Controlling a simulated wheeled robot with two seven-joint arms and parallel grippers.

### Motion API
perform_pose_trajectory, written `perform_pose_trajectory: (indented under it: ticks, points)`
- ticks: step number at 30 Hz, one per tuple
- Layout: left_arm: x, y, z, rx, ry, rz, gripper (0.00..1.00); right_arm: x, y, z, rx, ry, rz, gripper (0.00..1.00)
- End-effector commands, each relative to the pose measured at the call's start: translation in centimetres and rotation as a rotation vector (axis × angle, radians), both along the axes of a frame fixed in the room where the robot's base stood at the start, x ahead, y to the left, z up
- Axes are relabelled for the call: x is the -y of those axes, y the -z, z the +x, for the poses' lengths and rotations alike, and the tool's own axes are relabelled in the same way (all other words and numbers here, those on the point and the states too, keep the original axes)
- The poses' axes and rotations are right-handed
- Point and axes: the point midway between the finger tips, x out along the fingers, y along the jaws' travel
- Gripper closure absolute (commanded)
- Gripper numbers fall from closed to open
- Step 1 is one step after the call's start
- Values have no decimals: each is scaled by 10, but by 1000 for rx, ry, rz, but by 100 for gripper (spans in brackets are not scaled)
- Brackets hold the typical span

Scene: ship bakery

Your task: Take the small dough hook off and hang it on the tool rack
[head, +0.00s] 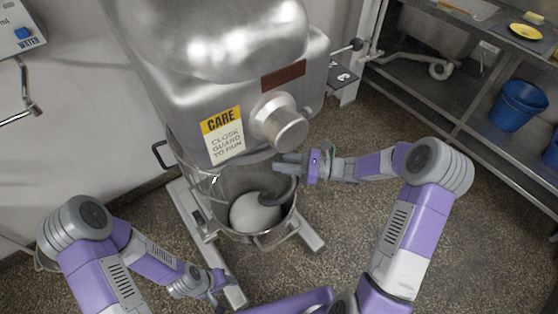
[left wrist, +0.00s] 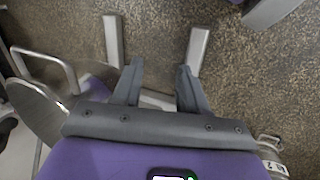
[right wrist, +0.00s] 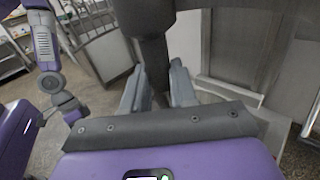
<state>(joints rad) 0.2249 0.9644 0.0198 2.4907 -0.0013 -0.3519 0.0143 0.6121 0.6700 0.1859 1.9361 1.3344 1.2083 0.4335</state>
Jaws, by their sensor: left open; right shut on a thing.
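The dough hook (head: 280,188) is a dark grey curved tool hanging under the mixer head (head: 215,75), its lower part down in the steel bowl (head: 215,215). My right gripper (head: 292,167) is at the hook's upper part. In the right wrist view my right gripper (right wrist: 157,88) is shut on its dark upright shaft (right wrist: 154,58), which meets a wider dark part above. My left gripper (head: 217,288) is open and empty, low in front of the mixer's foot; its fingers show apart in the left wrist view (left wrist: 158,78). I cannot make out the tool rack.
A pale round mass (head: 255,213), seemingly dough, lies in the bowl. Steel shelving (head: 455,120) with a blue bucket (head: 518,104) stands at the right. A water meter box (head: 18,32) is on the left wall. The speckled floor (head: 340,230) right of the mixer is clear.

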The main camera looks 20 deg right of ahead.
Motion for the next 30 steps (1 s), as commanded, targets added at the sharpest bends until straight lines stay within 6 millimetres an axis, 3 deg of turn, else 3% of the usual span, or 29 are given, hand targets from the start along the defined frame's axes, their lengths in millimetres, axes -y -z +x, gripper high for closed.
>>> perform_pose_trajectory:
  ticks: [30]
  points:
    - [0,-14,0,0,0,0,57,50,-2,-23,2,1,2,100]
